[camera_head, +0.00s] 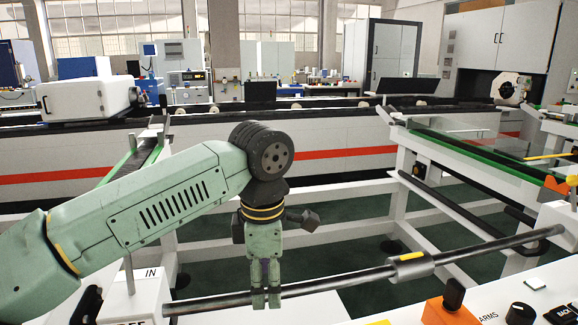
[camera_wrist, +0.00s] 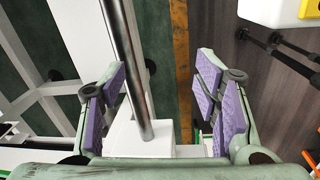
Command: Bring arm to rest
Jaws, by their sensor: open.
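My gripper (camera_head: 266,297) hangs pointing down at the end of my green arm in the head view. Its fingertips overlap the long dark bar (camera_head: 330,283) low in the picture. In the wrist view, my gripper (camera_wrist: 164,95) is open, with purple pads on both fingers and a wide gap between them. The bar (camera_wrist: 127,70) shows in that gap, closer to the left finger, and runs down to a white block. Nothing is gripped. I cannot tell whether a finger touches the bar.
The bar spans between a white box marked "IN" (camera_head: 138,298) and a white mount (camera_head: 562,225) on the right. An orange switch (camera_head: 449,305) sits on a panel at front right. White rack frames with green rails (camera_head: 480,165) stand beyond. Open floor shows behind the gripper.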

